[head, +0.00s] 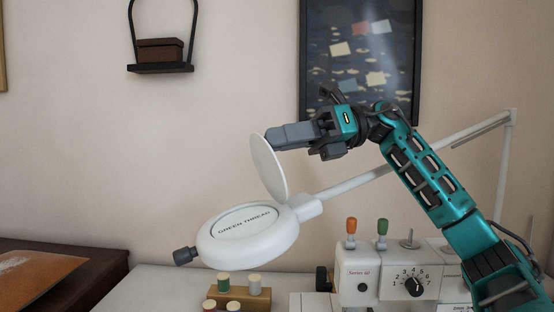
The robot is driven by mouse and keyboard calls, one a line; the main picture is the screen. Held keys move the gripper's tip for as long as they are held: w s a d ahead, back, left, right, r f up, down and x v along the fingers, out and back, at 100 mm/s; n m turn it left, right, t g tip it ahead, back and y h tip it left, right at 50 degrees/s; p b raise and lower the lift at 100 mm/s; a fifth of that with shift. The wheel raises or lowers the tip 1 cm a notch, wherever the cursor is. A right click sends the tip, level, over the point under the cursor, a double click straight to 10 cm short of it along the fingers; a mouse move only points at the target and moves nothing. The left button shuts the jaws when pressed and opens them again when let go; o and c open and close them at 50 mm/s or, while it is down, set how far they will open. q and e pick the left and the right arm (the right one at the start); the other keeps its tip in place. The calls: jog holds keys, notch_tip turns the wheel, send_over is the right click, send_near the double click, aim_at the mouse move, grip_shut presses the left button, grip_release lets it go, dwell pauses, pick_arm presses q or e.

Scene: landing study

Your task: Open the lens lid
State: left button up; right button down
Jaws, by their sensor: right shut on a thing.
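The lens lid (267,166) is a thin white disc. It stands tilted up steeply from the back right of the round white magnifier lamp head (280,238). A label reading "GREEN THREAD" shows in the uncovered round opening of the head. My right gripper (281,136) comes in from the right and is shut on the upper part of the lid. Its fingertips are at the lid's right face near the top edge. My left gripper is not in view.
The lamp's white arm (360,180) runs right to a post. A sewing machine (392,275) and a wooden spool holder (244,300) stand below on a white table (160,290). A framed picture (318,60) and a small shelf (160,68) hang on the wall.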

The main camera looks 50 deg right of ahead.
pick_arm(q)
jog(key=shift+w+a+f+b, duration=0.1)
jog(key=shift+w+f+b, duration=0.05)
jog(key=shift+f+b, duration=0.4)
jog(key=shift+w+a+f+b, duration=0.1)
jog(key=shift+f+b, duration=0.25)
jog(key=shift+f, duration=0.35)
pick_arm(e)
jog(key=shift+s+d+f+t+y, duration=0.15)
jog(key=shift+d+t+y, duration=0.15)
jog(key=shift+d+y, duration=0.3)
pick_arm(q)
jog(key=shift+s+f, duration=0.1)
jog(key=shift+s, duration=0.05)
pick_arm(e)
jog(key=c, duration=1.1)
grip_release()
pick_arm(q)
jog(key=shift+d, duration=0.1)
pick_arm(e)
jog(key=shift+o, duration=0.2)
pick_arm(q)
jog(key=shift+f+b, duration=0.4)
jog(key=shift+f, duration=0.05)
pick_arm(e)
jog(key=v, duration=1.3)
